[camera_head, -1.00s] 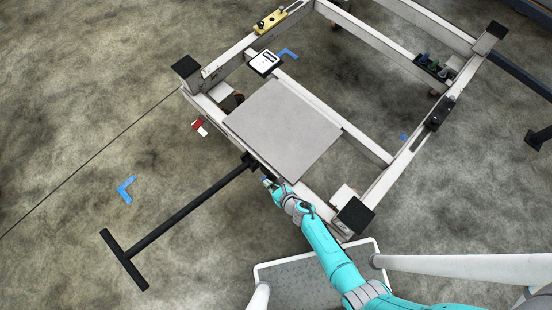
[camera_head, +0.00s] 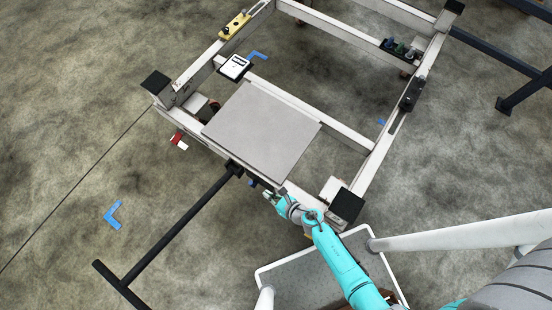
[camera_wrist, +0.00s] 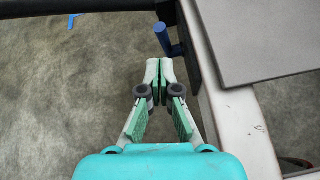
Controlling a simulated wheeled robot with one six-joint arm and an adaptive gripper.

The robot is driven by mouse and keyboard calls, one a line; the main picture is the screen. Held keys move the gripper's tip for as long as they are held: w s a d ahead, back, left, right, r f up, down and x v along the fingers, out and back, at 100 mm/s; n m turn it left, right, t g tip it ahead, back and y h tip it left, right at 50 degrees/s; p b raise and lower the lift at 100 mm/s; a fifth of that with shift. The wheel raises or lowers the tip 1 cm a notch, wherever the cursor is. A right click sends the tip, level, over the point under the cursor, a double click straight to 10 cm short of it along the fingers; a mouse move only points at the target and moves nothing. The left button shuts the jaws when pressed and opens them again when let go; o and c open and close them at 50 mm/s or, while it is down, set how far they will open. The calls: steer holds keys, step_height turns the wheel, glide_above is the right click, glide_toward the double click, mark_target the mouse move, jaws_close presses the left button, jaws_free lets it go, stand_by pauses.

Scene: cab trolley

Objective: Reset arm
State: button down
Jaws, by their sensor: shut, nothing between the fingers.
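My gripper (camera_head: 271,196) is at the near edge of the white-framed trolley (camera_head: 336,127), just right of the black tow bar's (camera_head: 190,215) joint. In the wrist view my gripper (camera_wrist: 160,66) has its fingertips together, with nothing between them. A blue peg-like handle (camera_wrist: 168,40) on a black bracket sits just beyond the fingertips, apart from them as far as I can tell. The same blue handle (camera_head: 252,183) is small in the head view. My teal arm reaches in from the lower right.
A grey plate (camera_head: 262,130) lies on the trolley, close to the right of my gripper in the wrist view. A white boxy part (camera_head: 331,188) and a black corner post (camera_head: 346,205) stand right of my gripper. Open concrete floor lies to the left.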

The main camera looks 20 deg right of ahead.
steer(key=shift+v, duration=1.95)
steer(key=shift+s+f, duration=0.1)
steer(key=s+d+r+n+t+h, duration=0.1)
steer(key=s+d+r+n+h, duration=0.1)
steer(key=s+r+n, duration=0.4)
steer(key=s+d+r+n+t+h, duration=0.2)
steer(key=s+d+r+n, duration=0.2)
steer(key=r+n, duration=1.1)
steer(key=s+d+r+n+t+h, duration=0.1)
steer(key=s+r+n, duration=0.8)
steer(key=r, duration=1)
steer(key=shift+s+d+r+n+t+h, duration=0.3)
steer(key=shift+d+n+h, duration=0.2)
steer(key=shift+d+n, duration=0.55)
